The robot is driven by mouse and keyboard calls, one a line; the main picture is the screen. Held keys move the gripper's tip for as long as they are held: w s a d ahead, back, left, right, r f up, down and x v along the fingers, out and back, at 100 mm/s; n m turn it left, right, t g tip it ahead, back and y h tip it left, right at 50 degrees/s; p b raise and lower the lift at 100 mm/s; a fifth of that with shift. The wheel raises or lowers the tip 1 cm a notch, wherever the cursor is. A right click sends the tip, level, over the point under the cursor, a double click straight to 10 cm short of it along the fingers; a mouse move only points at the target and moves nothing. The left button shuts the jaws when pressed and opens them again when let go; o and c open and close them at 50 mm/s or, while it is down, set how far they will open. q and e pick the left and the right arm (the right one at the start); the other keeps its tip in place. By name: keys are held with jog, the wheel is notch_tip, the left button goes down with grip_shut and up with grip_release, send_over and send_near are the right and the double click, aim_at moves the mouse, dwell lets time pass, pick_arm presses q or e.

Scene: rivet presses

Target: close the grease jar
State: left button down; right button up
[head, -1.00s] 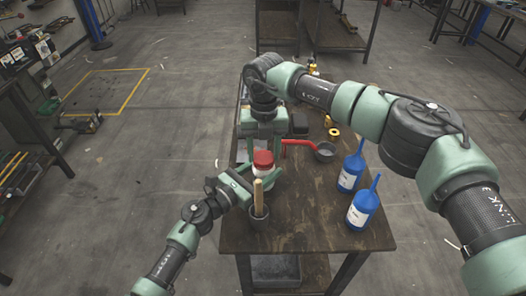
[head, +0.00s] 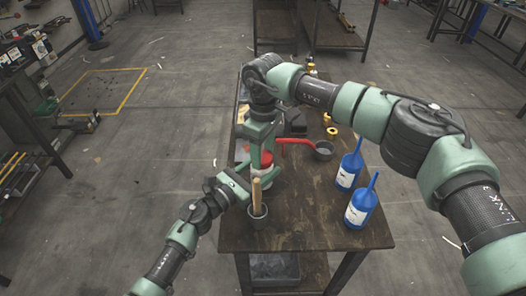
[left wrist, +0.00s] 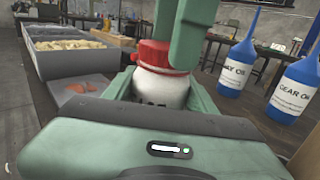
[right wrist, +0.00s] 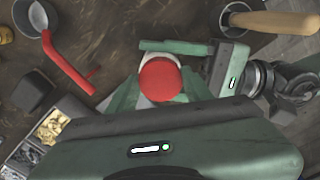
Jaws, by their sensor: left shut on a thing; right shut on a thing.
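The grease jar, with a white body (left wrist: 160,88) and red lid (left wrist: 166,56), stands upright at the table's left side. The red lid also shows from above in the right wrist view (right wrist: 160,80). It sits on the jar's mouth; I cannot tell how tightly. My left gripper (head: 257,182) is shut on the white body from the side. My right gripper (head: 264,152) points down from above and is shut on the red lid, its fingers hiding part of it.
A dark cup with a wooden-handled tool (head: 257,198) stands close in front of the jar. Two blue oil bottles (head: 349,172) (head: 361,207) stand to the right. A small pan with a red handle (head: 323,151) lies behind. Bins of small parts (left wrist: 75,58) are close by.

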dwell(0.3)
jog(key=o, duration=1.3)
jog(key=shift+r, duration=0.1)
jog(key=shift+r, duration=2.2)
jog(key=shift+c, duration=0.4)
